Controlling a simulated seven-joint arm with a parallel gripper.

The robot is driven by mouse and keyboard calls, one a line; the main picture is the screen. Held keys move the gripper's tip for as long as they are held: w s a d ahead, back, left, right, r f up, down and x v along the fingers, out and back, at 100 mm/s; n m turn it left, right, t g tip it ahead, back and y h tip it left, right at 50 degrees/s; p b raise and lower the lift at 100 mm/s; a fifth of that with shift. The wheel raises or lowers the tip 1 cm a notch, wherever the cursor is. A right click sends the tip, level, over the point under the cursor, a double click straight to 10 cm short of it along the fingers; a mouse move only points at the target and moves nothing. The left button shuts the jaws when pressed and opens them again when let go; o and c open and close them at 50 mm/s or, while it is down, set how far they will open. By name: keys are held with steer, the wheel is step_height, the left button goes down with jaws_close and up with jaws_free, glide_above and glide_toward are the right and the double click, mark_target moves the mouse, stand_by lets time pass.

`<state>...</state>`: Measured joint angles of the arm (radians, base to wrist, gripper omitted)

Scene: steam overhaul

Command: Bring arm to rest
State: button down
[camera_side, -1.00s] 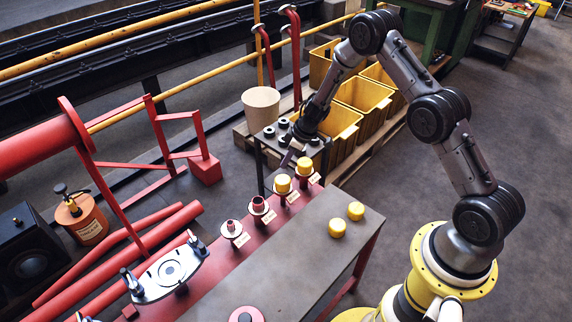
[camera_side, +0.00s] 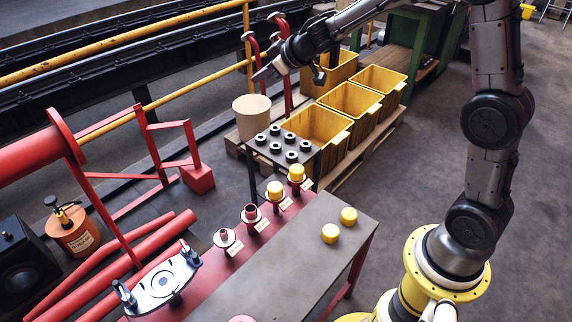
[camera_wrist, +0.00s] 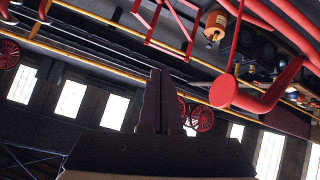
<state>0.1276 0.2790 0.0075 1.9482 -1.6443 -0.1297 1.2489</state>
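Below are a small stand with black rings (camera_side: 276,144), yellow bins (camera_side: 352,112) and a beige bucket (camera_side: 252,117). A work table (camera_side: 290,256) carries yellow caps (camera_side: 348,216) and posts. A yellow rail (camera_side: 180,100) crosses behind. Floor at right is clear.

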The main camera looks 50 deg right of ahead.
steer(key=s+r+m+t+h, duration=0.2)
steer(key=s+r, duration=0.6)
steer(key=r, duration=0.3)
steer(key=s+d+r+m+h, duration=0.2)
steer(key=s+r+m, duration=0.15)
steer(key=s, duration=0.65)
steer(key=s+a+f+n+g+y, duration=0.1)
steer(key=s+a+f+g, duration=0.2)
steer(key=s+f, duration=0.3)
steer(key=s+a+f+g+y, duration=0.2)
steer(key=s+f, duration=0.4)
steer(key=s, duration=0.8)
steer(key=shift+s+a+f+n+g+y, duration=0.15)
steer(key=shift+a+f+n+g+y, duration=0.2)
steer(key=shift+a+g, duration=0.4)
steer(key=shift+d, duration=0.15)
stand_by(0.5)
